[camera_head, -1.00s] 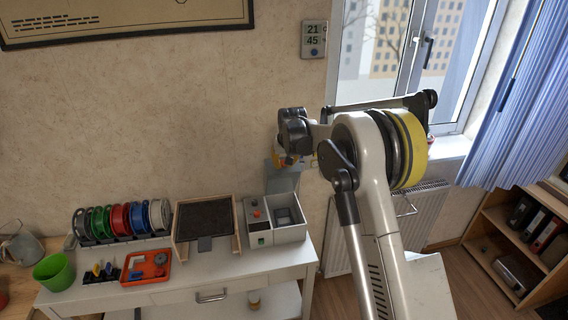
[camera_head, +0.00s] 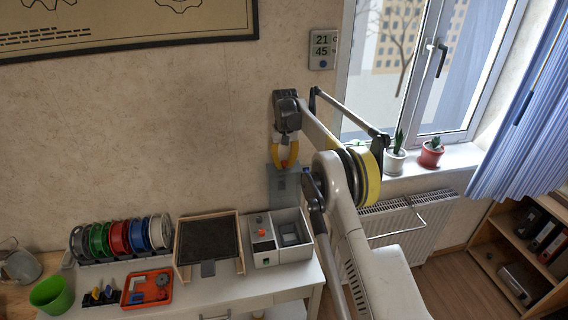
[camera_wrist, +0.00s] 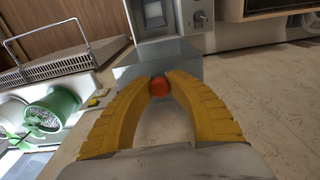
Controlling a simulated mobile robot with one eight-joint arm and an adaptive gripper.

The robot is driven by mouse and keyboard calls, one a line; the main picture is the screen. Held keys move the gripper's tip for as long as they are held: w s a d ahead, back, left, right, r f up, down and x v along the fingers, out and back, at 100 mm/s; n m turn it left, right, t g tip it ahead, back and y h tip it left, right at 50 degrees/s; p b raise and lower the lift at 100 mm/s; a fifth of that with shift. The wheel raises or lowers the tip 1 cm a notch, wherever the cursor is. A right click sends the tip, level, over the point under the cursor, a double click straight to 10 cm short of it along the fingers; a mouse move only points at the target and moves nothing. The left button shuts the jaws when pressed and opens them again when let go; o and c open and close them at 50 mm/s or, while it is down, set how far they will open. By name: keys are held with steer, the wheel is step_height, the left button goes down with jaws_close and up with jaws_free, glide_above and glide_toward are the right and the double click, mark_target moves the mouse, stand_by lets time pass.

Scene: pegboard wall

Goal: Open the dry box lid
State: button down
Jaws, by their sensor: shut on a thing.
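The dry box (camera_head: 263,254) is a light grey box at the right end of the white table. Its grey lid (camera_head: 284,188) stands raised, roughly upright at the back of the box by the wall. The lid also shows in the wrist view (camera_wrist: 140,69). My gripper (camera_head: 285,163) is above the box at the lid's upper edge. In the wrist view, the yellow fingers of my gripper (camera_wrist: 159,90) are closed around a red round knob (camera_wrist: 159,86) on the lid. The box interior is partly visible from above.
Left of the box stand a wooden-framed dark tray (camera_head: 208,241), an orange tray (camera_head: 148,287), a rack of coloured spools (camera_head: 120,237) and a green cup (camera_head: 48,294). The window sill with potted plants (camera_head: 431,153) and the radiator (camera_head: 393,217) are to the right.

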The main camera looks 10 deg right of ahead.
steer(key=c, duration=1.2)
jaws_free()
steer(key=shift+s, duration=0.1)
steer(key=shift+c, duration=0.2)
step_height(320, 180, up, 12)
steer(key=shift+s, duration=0.25)
steer(key=shift+r, duration=0.1)
